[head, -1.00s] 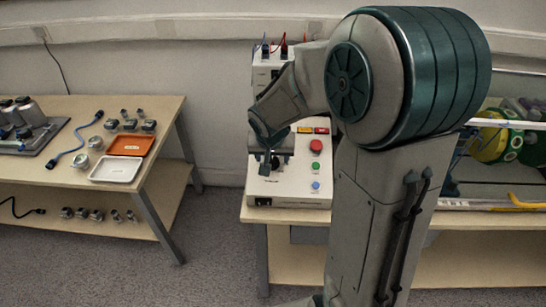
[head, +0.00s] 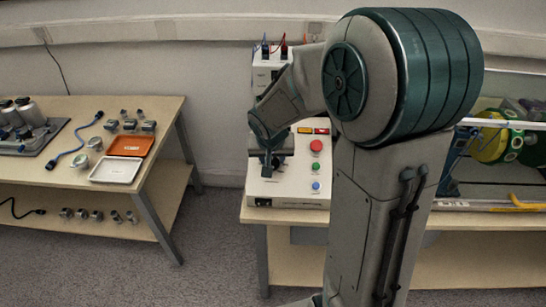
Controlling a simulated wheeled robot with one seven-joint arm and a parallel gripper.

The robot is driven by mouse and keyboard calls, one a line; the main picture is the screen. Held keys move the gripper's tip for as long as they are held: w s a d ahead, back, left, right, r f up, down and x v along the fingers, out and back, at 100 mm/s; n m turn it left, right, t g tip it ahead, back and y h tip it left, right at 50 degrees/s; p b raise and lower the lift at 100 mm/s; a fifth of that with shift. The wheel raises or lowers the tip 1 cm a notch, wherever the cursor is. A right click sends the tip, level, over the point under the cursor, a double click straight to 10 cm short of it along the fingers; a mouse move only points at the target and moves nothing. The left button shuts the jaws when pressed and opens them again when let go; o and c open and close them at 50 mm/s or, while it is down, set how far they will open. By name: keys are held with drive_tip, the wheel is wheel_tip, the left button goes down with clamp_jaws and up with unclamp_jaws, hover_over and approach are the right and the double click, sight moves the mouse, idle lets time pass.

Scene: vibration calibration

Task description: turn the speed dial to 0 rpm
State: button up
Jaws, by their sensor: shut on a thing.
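The control box (head: 290,190) is a pale unit near the left end of the right-hand bench. Its front panel carries a red button (head: 316,146), a green button (head: 316,166) and a blue button (head: 316,185). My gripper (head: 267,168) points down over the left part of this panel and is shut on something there. The dial's marking and setting cannot be read.
My arm covers the middle of the right bench (head: 480,230). Behind the box stands a white unit (head: 268,68) with red and blue plugs. A yellow-green machine part (head: 490,146) is at right. The left bench (head: 160,110) holds an orange tray (head: 131,145), a white tray (head: 116,170) and several sensors.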

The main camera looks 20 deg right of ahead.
drive_tip(key=n, duration=0.6)
drive_tip(key=shift+a, duration=0.2)
drive_tip(key=n, duration=0.6)
drive_tip(key=shift+s+a+n+h, duration=0.1)
drive_tip(key=shift+a+n+h, duration=0.05)
drive_tip(key=shift+n+h, duration=0.2)
drive_tip(key=n+p, duration=0.1)
drive_tip(key=n, duration=0.5)
drive_tip(key=shift+s+a+f+n+t+p, duration=0.1)
drive_tip(key=shift+s+f+n+t+p, duration=0.05)
drive_tip(key=shift+n+t+p, duration=0.15)
drive_tip(key=n+p, duration=0.1)
drive_tip(key=n, duration=0.3)
drive_tip(key=shift+s, duration=0.15)
drive_tip(key=shift+s+f+n+p, duration=0.15)
drive_tip(key=shift+n+p, duration=0.25)
drive_tip(key=shift+n, duration=1.15)
drive_tip(key=o, duration=1)
drive_tip(key=shift+c, duration=0.2)
